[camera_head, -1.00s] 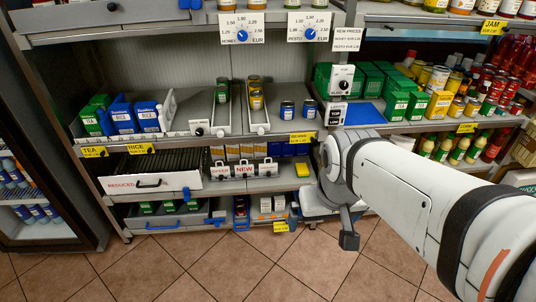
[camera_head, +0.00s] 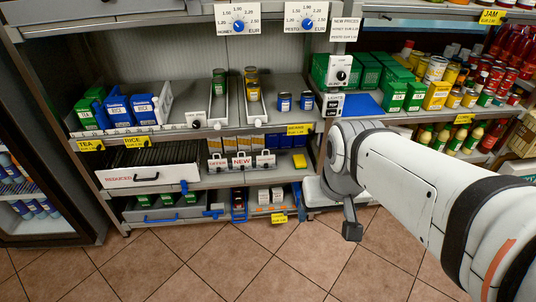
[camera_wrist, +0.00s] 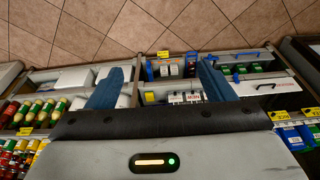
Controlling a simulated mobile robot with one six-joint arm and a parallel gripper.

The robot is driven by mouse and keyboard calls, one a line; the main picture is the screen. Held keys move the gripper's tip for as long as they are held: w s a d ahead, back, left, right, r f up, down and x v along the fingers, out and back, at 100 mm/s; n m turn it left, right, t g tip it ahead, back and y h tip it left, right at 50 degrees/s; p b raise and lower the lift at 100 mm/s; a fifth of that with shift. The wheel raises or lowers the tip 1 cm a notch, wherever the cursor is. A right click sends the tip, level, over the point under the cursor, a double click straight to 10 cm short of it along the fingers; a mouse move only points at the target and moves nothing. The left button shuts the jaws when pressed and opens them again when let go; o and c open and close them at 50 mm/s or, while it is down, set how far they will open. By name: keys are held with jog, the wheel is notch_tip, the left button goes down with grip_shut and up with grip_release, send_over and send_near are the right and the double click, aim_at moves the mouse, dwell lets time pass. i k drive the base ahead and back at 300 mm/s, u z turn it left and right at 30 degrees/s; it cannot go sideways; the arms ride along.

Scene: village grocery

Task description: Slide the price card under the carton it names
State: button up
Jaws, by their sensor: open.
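Yellow price cards reading TEA (camera_head: 90,145) and RICE (camera_head: 138,141) sit side by side on the shelf edge at left in the head view. Above them stand green tea cartons (camera_head: 88,115) and blue rice cartons (camera_head: 143,109). Another yellow card (camera_head: 299,130) is on the same edge further right, its print too small to read. My gripper is open and empty in the wrist view (camera_wrist: 158,85), its two blue fingers apart, with the lower shelves beyond them. In the head view my arm hides most of it; a dark tip (camera_head: 352,231) shows below, over the floor.
Dividers (camera_head: 222,105) and jars stand mid-shelf. Dial boards (camera_head: 238,20) hang above. Packed shelves of cartons and jars are at right. The tiled floor (camera_head: 180,260) in front is clear.

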aim_at(277, 217)
jog(key=u, duration=0.75)
jog(key=k, duration=0.3)
jog(key=u, duration=0.6)
jog(key=i, duration=0.85)
jog(key=z, duration=0.85)
